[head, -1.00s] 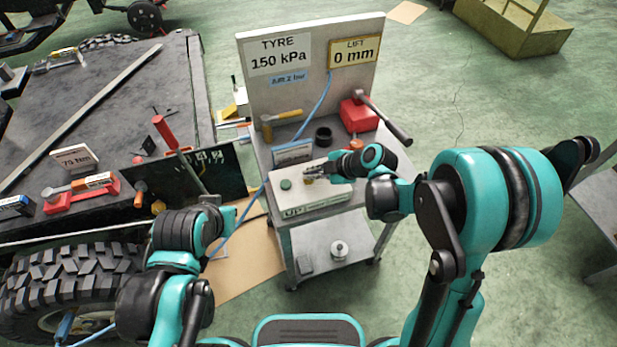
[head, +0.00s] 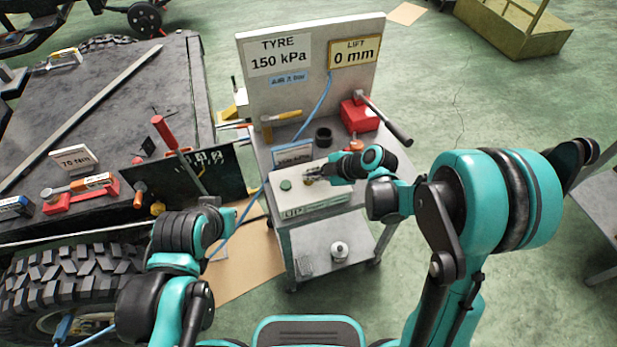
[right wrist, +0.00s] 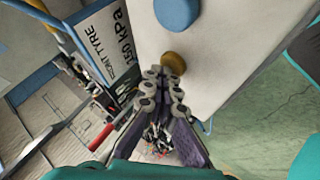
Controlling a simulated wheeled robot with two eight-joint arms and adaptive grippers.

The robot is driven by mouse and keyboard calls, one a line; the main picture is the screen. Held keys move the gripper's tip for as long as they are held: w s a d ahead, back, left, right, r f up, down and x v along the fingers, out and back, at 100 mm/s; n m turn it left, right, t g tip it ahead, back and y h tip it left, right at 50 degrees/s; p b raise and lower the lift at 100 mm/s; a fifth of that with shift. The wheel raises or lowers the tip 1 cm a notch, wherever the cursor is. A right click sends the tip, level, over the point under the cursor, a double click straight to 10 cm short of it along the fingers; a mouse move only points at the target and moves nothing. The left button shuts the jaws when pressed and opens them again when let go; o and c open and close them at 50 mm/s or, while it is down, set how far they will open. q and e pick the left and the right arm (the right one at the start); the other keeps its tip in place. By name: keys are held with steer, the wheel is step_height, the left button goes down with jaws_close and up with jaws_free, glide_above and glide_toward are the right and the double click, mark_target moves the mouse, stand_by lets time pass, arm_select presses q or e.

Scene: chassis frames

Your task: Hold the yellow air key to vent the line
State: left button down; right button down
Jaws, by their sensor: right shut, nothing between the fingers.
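The yellow air key (right wrist: 174,62) is a round, dull yellow button on a pale control box (head: 330,205). My right gripper (head: 312,176) is over the key and largely hides it in the head view. In the right wrist view my right gripper (right wrist: 163,74) has its fingertips together at the key's near edge. Nothing is between them. I cannot tell whether they press it. My left arm (head: 190,232) is at the lower left, away from the box. Its fingers cannot be made out.
The panel (head: 310,100) reads TYRE 150 kPa and LIFT 0 mm. A blue hose (head: 318,105) crosses the cart.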

steer(key=shift+r, duration=0.1)
stand_by(0.7)
steer(key=shift+r+p, duration=0.7)
steer(key=shift+r, duration=0.15)
step_height(320, 180, up, 5)
steer(key=p, duration=0.4)
steer(key=shift+r, duration=0.1)
